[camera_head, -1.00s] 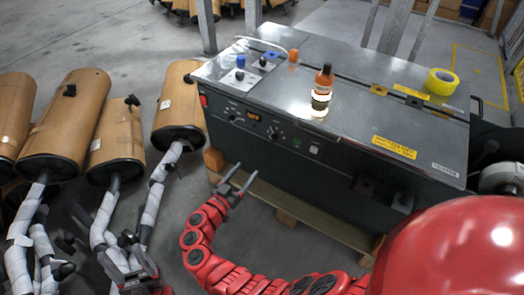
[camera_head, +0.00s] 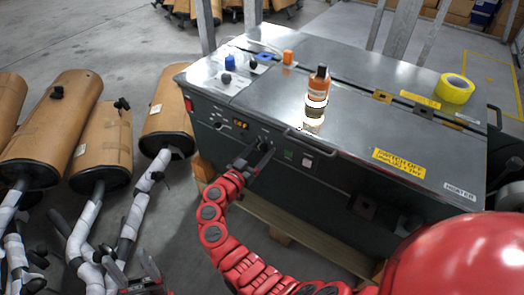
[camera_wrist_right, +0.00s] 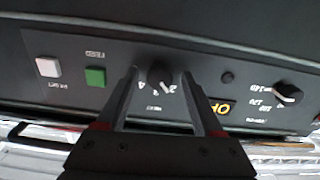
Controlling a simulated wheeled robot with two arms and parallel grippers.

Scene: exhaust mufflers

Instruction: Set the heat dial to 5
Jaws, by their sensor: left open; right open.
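The heat dial (camera_wrist_right: 160,73) is a dark round knob on the machine's front panel. Upside-down numbers and a label reading like HEAT lie below it in the right wrist view. A light mark shows on the knob's lower edge; the exact setting is too small to read. My right gripper (camera_wrist_right: 159,76) is open, with one finger on each side of the dial; I cannot tell whether they touch it. In the head view my right gripper (camera_head: 259,154) is at the panel and largely hides the dial. My left gripper (camera_head: 130,272) is open and empty at the lower left, away from the machine.
Beside the dial are an orange display (camera_wrist_right: 222,107), another dial (camera_wrist_right: 288,93), a green button (camera_wrist_right: 95,77) and a white button (camera_wrist_right: 48,67). A bottle (camera_head: 318,88) and yellow tape (camera_head: 456,88) stand on the machine top (camera_head: 360,105). Wrapped mufflers (camera_head: 103,145) lie left.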

